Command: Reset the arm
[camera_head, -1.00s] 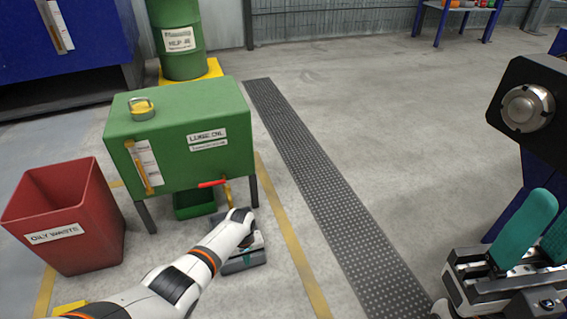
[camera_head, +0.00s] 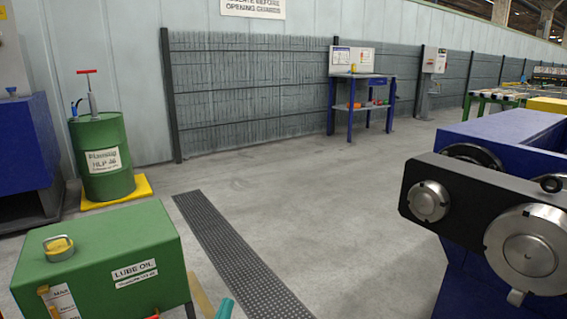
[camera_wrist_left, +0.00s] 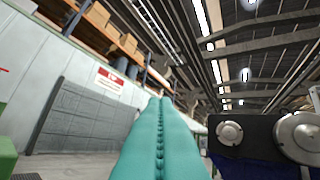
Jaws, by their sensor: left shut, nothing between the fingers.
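My left gripper (camera_head: 225,309) shows in the head view only as a teal fingertip at the bottom edge, in front of the dark floor grating. In the left wrist view its two teal fingers (camera_wrist_left: 160,103) lie side by side and are shut, with nothing between them. They point up toward the wall and roof. The rest of my left arm is below the head picture. My right gripper is in neither view.
The green lube oil tank (camera_head: 103,258) stands at the lower left, close to the left fingertip. A green drum (camera_head: 103,185) stands behind it. The blue machine with black roller housing (camera_head: 455,215) fills the right. Open floor (camera_head: 300,190) lies between, with a blue workbench (camera_head: 362,83) at the back.

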